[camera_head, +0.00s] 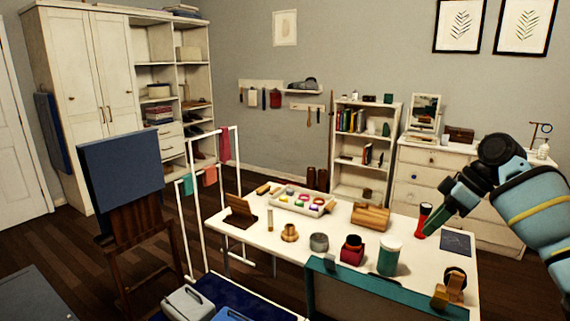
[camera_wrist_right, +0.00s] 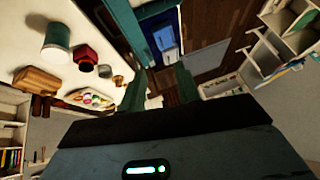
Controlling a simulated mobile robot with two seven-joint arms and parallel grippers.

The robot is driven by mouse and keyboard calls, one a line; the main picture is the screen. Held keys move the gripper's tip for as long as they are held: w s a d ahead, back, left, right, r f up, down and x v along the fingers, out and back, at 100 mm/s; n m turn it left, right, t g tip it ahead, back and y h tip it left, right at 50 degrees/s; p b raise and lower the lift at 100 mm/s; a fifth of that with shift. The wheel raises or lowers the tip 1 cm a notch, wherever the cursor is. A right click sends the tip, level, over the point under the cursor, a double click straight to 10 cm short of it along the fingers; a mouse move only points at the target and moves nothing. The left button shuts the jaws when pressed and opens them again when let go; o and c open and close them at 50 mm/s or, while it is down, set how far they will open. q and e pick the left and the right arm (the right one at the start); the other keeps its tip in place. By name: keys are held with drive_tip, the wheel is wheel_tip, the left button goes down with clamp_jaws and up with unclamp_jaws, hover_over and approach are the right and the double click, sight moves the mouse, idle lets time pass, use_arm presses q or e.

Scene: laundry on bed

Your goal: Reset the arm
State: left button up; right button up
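My right arm comes in from the right in the head view. Its gripper (camera_head: 434,224) is above the right end of the white table (camera_head: 250,240), in front of or close beside a red and black upright object (camera_head: 423,216). I cannot tell whether they touch. In the right wrist view the two green fingers (camera_wrist_right: 160,90) stand apart with nothing held between them. That view is turned over, with the table at the upper left. My left gripper is in neither view.
The table holds a white tray of colourful rolls (camera_head: 300,200), a wooden box (camera_head: 371,216), a green jar (camera_head: 389,257) and a red pot (camera_head: 352,250). A white drawer chest (camera_head: 425,175) stands behind the arm. A white rack (camera_head: 186,215) is left of the table.

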drive_tip(key=s+a+f+m+t+h, duration=0.1)
drive_tip(key=s+a+f, duration=0.2)
drive_tip(key=f, duration=1)
drive_tip(key=s+a+f+m, duration=0.2)
drive_tip(key=a+f, duration=0.2)
drive_tip(key=f, duration=0.8)
drive_tip(key=s+a+f+m+t+h, duration=0.1)
drive_tip(key=s+a+f, duration=0.2)
drive_tip(key=f, duration=1)
drive_tip(key=s+a+f+m+t+b, duration=0.1)
drive_tip(key=s+a+f+m+t, duration=0.15)
drive_tip(key=s+f, duration=0.95)
use_arm(q)
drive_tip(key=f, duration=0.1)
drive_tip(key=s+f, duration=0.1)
drive_tip(key=b, duration=0.1)
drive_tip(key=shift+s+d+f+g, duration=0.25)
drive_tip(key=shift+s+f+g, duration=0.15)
use_arm(e)
drive_tip(key=s+r+m+t+h, duration=0.2)
drive_tip(key=s+r, duration=0.1)
drive_tip(key=s, duration=1.6)
drive_tip(key=shift+s+d+r+t, duration=0.15)
drive_tip(key=shift+s+r+t, duration=0.1)
drive_tip(key=shift+t, duration=0.1)
